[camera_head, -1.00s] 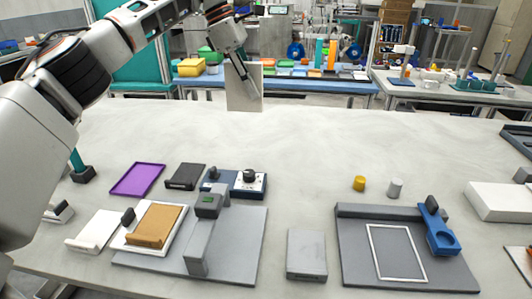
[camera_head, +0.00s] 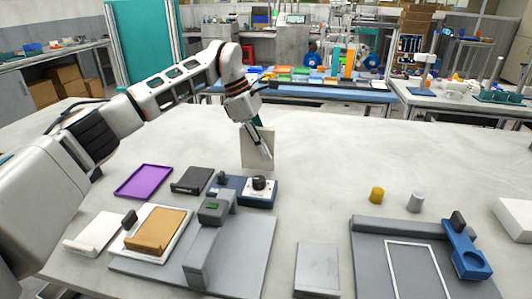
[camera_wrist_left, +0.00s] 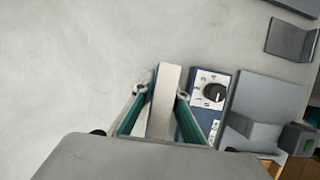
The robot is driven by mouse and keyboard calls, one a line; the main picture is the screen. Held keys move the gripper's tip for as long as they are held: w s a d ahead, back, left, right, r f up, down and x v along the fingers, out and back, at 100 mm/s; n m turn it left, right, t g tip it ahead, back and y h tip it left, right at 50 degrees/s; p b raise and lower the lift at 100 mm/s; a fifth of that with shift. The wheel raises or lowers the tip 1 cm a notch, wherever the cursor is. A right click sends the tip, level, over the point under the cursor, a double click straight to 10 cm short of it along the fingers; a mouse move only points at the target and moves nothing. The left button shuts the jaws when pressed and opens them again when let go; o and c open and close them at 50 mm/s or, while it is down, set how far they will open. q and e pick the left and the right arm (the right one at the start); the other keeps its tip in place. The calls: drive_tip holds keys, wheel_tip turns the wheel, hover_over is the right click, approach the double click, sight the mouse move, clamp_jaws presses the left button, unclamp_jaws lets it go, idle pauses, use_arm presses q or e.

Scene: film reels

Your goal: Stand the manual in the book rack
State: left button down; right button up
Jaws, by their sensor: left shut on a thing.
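The manual (camera_head: 254,151) is a thin, pale beige slab. My left gripper (camera_head: 265,151) is shut on it and holds it upright beyond the blue dial box. In the left wrist view the manual (camera_wrist_left: 164,96) shows edge-on between the two green-sided fingers (camera_wrist_left: 162,95). Whether its lower edge touches the table is hard to tell. I cannot clearly make out a book rack in these views. My right gripper is not in view.
The blue dial box (camera_head: 260,190) stands just in front of the manual. A grey stand (camera_head: 245,250) is nearer. Yellow (camera_head: 376,194) and grey (camera_head: 415,202) cylinders stand right. The table's back middle is clear.

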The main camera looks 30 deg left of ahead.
use_arm(q)
drive_tip(key=shift+f, duration=0.7)
drive_tip(key=shift+r, duration=0.15)
drive_tip(key=c, duration=2.1)
unclamp_jaws()
drive_tip(key=shift+c, duration=0.2)
drive_tip(key=shift+o, duration=0.6)
